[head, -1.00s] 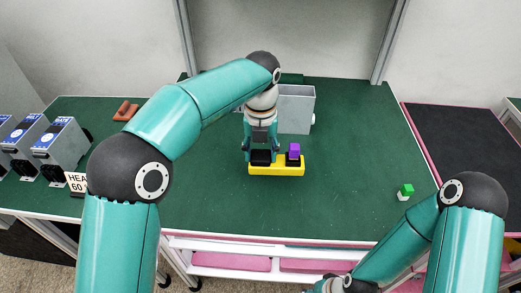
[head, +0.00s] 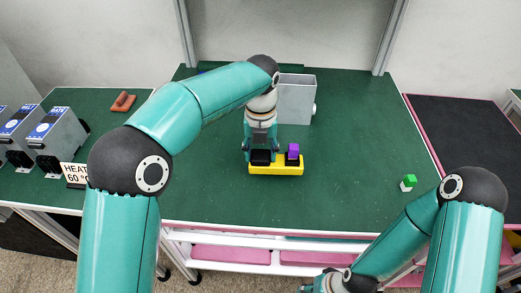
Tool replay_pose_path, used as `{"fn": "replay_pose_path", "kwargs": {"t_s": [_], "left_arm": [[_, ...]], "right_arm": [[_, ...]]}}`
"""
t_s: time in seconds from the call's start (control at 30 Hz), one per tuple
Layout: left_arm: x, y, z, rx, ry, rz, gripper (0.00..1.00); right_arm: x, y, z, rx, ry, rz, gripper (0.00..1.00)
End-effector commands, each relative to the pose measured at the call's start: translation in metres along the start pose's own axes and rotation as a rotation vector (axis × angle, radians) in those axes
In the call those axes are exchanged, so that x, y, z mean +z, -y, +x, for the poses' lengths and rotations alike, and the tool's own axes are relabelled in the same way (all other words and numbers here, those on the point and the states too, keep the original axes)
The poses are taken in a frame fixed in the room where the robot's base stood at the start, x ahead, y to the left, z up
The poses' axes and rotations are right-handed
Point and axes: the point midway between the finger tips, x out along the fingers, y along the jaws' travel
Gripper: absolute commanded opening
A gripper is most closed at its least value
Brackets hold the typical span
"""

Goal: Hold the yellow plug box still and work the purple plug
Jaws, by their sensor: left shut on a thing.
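The yellow plug box (head: 276,169) lies on the green table top, a little in front of the grey box. The purple plug (head: 293,150) stands upright on the right part of the yellow box, seated in or on a dark socket. My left gripper (head: 260,156) points down at the left part of the yellow box and is shut on it. Its fingertips partly hide that end. My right gripper (head: 315,285) is low at the bottom edge, in front of the table and far from the box. It is mostly cut off, so its jaws cannot be made out.
A grey box (head: 297,98) stands behind the yellow box. A green-and-white block (head: 410,181) lies at right. The table between is clear.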

Motion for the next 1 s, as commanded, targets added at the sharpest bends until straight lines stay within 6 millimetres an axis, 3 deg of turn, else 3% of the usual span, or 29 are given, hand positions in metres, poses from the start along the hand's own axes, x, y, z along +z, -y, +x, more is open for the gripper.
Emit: {"fn": "replay_pose_path", "kwargs": {"t_s": [0.87, 1.0], "left_arm": [[0.0, 0.0, 0.036, 0.0, 0.001, -0.001, 0.09], [0.0, 0.0, 0.035, 0.0, 0.0, -0.001, 0.09]], "right_arm": [[0.0, -0.006, 0.018, 0.0, 0.0, 0.0, 0.4], [0.0, -0.006, 0.017, 0.0, 0.0, 0.0, 0.4]]}}
